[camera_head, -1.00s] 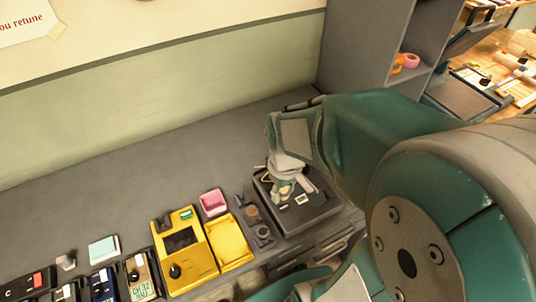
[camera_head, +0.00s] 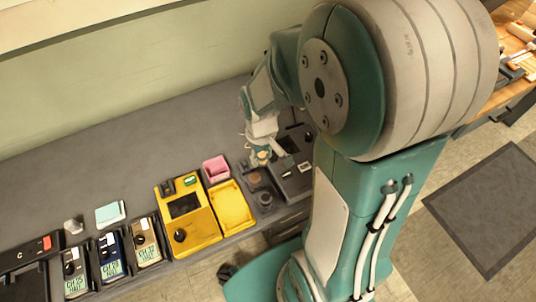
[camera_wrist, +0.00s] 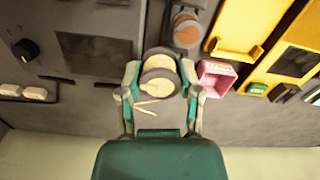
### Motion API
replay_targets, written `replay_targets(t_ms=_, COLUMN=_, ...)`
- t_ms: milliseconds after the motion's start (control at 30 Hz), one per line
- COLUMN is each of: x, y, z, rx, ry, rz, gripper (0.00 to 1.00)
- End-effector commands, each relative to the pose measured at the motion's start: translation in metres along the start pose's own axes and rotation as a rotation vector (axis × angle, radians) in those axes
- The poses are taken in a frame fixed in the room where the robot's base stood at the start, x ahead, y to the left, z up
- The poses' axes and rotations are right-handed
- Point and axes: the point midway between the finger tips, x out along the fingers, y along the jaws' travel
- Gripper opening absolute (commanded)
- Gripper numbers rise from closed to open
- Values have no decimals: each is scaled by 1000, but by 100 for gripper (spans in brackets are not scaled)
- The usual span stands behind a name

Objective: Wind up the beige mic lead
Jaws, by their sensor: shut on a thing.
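My gripper (camera_wrist: 162,88) is shut on a small round reel in the wrist view, with one finger on each side. The beige mic lead (camera_wrist: 158,84) shows as pale cream windings on this reel, between dark rings. A short pale loose end lies just below it in that view. In the head view my gripper (camera_head: 259,157) hangs at the left edge of a dark device, and the lead is too small there to make out clearly.
The dark device (camera_head: 297,173) has a flat panel. Left of it stand a brown-topped round post (camera_wrist: 186,28), a pink box (camera_head: 215,168), a yellow open tray (camera_head: 231,208) and a yellow unit (camera_head: 187,235). Several packs (camera_head: 110,258) stand further left. The counter behind is clear.

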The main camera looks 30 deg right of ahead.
Motion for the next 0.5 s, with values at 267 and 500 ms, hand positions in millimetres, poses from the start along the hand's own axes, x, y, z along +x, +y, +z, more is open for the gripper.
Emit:
replay_targets(t_ms=267, x=15, y=-6, z=-18, rx=-1, ry=-2, rz=-1, gripper=10)
replay_targets(t_ms=500, x=28, y=-11, z=-34, rx=-2, ry=-2, rz=-1, gripper=10)
